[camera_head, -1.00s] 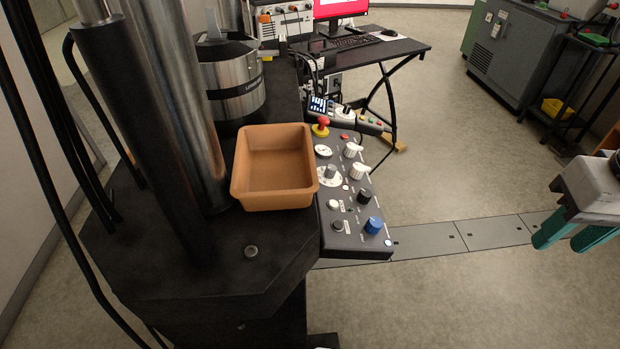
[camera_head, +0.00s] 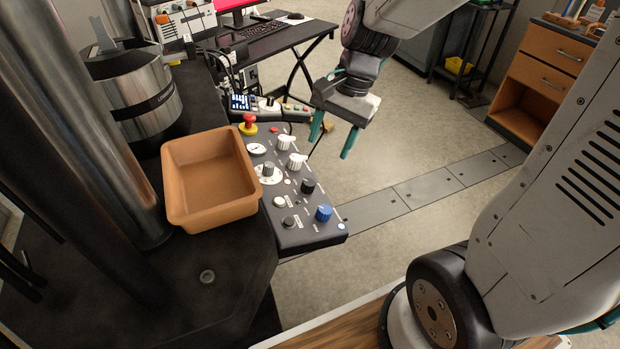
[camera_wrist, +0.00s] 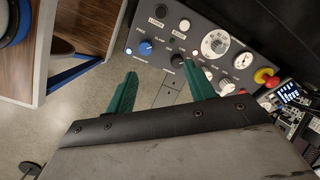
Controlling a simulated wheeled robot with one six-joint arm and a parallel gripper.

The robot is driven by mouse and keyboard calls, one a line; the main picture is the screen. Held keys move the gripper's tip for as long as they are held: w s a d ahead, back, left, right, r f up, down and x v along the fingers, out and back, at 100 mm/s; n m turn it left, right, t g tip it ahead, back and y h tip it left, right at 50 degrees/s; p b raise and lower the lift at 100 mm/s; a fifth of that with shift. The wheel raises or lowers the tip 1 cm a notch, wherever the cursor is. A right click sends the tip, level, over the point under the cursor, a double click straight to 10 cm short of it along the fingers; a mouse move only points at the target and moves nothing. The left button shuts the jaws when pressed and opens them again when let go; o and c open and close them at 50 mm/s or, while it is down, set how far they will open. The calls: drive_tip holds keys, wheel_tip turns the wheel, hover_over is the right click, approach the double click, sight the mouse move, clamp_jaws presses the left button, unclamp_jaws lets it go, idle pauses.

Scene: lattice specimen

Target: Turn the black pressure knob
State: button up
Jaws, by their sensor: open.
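The black pressure knob (camera_head: 308,186) sits on the right side of the dark sloped control panel (camera_head: 312,236), between a blue knob (camera_head: 324,213) and a white knob (camera_head: 297,161). In the wrist view, the black knob (camera_wrist: 177,61) appears just beyond and between the fingertips, nearer the right finger. My gripper (camera_head: 330,148) is open and empty, with its teal fingers pointing down, to the right of the panel in the head view. It also shows in the wrist view (camera_wrist: 161,67). The fingers appear apart from the knob. The right finger hides part of the panel's edge there.
A brown tray (camera_head: 172,205) stands left of the panel. A desk (camera_head: 290,38) stands behind. Floor right of the panel is open.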

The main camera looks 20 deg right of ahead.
sight(309, 182)
drive_tip(key=w+f+m, duration=0.2)
drive_tip(key=f, duration=0.4)
drive_tip(key=w+f+m, duration=0.3)
drive_tip(key=f, duration=0.3)
drive_tip(key=w+a+f+m+y, duration=0.1)
drive_tip(key=w+f+m, duration=0.1)
drive_tip(key=f, duration=0.4)
drive_tip(key=shift+w+a+f, duration=0.1)
drive_tip(key=shift+w+f, duration=0.15)
drive_tip(key=shift+f, duration=0.1)
drive_tip(key=shift+c, duration=0.3)
drive_tip(key=c, duration=0.9)
